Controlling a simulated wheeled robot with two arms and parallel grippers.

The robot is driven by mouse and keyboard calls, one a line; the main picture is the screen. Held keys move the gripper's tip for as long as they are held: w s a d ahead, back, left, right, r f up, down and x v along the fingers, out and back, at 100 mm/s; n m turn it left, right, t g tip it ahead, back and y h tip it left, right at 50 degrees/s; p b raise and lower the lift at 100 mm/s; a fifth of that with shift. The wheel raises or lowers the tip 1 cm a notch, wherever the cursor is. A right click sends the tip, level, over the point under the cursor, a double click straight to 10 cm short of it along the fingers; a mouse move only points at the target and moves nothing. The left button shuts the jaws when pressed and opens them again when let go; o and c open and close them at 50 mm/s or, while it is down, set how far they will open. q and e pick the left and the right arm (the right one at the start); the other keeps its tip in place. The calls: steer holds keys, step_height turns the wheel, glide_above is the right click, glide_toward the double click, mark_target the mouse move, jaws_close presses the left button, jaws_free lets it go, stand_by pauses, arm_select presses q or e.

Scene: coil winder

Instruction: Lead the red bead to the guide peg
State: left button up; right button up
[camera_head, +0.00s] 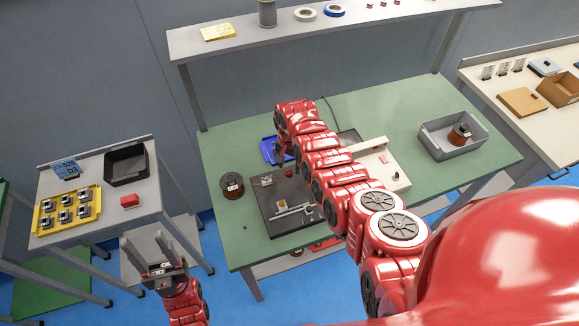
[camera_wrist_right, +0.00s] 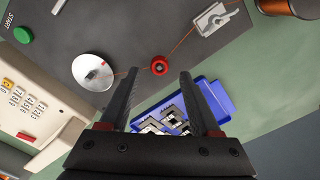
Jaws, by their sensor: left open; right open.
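The red bead (camera_wrist_right: 159,66) shows in the right wrist view as a small red ring on the thin copper wire (camera_wrist_right: 182,42), above the dark plate (camera_wrist_right: 130,25). My right gripper (camera_wrist_right: 159,75) is open, its fingertips on either side of the bead in that view; contact cannot be told. The wire runs from the copper spool (camera_wrist_right: 288,6) past a grey metal bracket (camera_wrist_right: 212,18) to the bead and on towards a round white disc (camera_wrist_right: 92,72). I cannot single out the guide peg. My left gripper (camera_head: 158,256) is open and empty, beside the left table.
A blue tray (camera_wrist_right: 215,98) with metal parts lies beyond the right fingers. The white control box (camera_wrist_right: 30,118) has a keypad. The green table (camera_head: 232,148) carries a grey bin (camera_head: 452,148) at right. The left side table (camera_head: 145,200) holds a yellow tray (camera_head: 46,220) and a black bin (camera_head: 126,167).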

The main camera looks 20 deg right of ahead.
steer(key=shift+r+b, duration=0.35)
steer(key=shift+r, duration=0.15)
step_height(320, 180, up, 14)
steer(key=p, duration=0.1)
steer(key=shift+f, duration=0.15)
